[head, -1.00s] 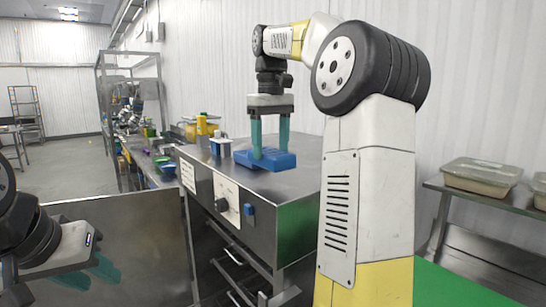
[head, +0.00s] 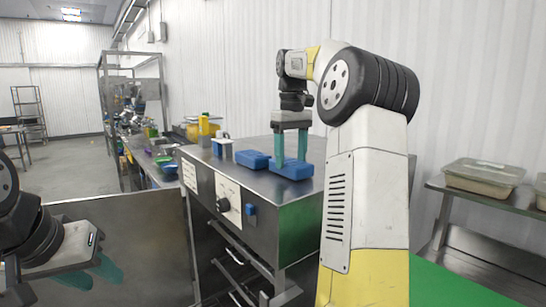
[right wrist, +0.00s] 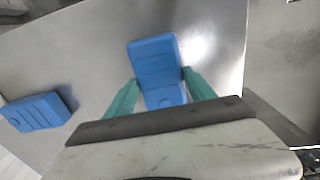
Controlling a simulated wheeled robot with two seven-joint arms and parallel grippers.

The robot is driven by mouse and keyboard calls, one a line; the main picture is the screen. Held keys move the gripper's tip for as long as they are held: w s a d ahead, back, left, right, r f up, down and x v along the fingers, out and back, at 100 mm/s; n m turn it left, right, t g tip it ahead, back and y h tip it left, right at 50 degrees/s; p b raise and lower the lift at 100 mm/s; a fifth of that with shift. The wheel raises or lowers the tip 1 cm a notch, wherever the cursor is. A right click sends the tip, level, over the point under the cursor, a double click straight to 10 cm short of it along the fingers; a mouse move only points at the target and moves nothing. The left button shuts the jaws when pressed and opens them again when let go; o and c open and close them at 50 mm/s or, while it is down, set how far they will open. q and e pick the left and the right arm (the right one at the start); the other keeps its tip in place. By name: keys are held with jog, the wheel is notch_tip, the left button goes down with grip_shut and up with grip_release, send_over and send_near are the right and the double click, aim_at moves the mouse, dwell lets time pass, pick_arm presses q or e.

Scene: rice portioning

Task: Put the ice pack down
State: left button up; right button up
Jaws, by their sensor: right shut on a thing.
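The ice pack (head: 293,170) is a blue ribbed block at the front right of the steel counter top. My right gripper (head: 291,160) points down and is shut on it, one teal finger on each side. In the right wrist view the ice pack (right wrist: 155,60) shows between the fingers (right wrist: 160,92). It is at or very near the steel top; a small gap cannot be ruled out. A second blue pack (head: 251,159) lies to its left, apart from it, also in the right wrist view (right wrist: 37,111). My left gripper (head: 91,275) is empty and open at lower left.
The steel top (head: 250,180) has free room behind the packs. A blue-and-white item (head: 222,148) and a yellow bottle (head: 203,127) stand at its left end. Lidded containers (head: 483,173) sit on a side table at right.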

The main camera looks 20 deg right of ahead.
aim_at(291, 161)
jog(key=o, duration=1.7)
jog(key=shift+f, duration=0.15)
jog(key=shift+o, duration=0.2)
jog(key=shift+r, duration=3.9)
